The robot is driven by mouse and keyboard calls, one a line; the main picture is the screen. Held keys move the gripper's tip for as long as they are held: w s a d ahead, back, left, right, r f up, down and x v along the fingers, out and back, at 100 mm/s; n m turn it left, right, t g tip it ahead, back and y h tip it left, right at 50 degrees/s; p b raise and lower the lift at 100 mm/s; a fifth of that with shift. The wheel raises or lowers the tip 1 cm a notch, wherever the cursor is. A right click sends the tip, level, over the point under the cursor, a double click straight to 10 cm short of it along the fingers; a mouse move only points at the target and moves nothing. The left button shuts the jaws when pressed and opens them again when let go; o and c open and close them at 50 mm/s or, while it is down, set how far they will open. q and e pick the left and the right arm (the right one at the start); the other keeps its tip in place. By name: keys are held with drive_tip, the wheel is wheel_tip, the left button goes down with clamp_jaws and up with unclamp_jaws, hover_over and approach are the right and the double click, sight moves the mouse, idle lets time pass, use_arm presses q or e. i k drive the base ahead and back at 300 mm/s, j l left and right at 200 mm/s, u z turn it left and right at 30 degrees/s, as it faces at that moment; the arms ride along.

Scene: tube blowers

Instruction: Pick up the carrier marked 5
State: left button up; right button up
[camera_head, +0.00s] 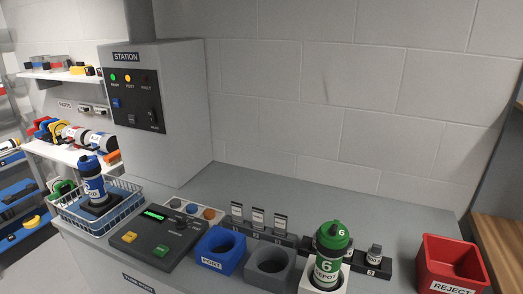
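A blue and white carrier (92,181) with a blue cap stands tilted in the wire basket (70,216) at the left end of the counter. Its mark is too small to read for sure. A green-capped carrier (328,262) marked 6 and DEPOT stands upright in a white square holder (309,287) at the front right. No carrier clearly reads 5 in this view. Neither of my grippers shows in the head view.
A blue holder (231,239) and an empty grey holder (252,268) stand between a dark keypad console (147,262) and the green carrier. A red REJECT bin (448,255) stands at right. The grey STATION cabinet (180,130) rises behind. Shelves at left hold several items.

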sight(90, 174)
drive_tip(key=u, duration=1.25)
drive_tip(key=i+j+z, duration=0.15)
drive_tip(key=z, duration=0.65)
drive_tip(key=i+j+z, duration=0.2)
drive_tip(key=j+z, duration=0.2)
drive_tip(key=j, duration=0.25)
drive_tip(key=i+j+z, duration=0.2)
drive_tip(key=j, duration=0.15)
drive_tip(key=j+z, duration=0.15)
drive_tip(key=j, duration=0.25)
drive_tip(key=i+j, duration=0.1)
drive_tip(key=j, duration=0.85)
drive_tip(key=i+j+z, duration=0.1)
drive_tip(key=j, duration=0.35)
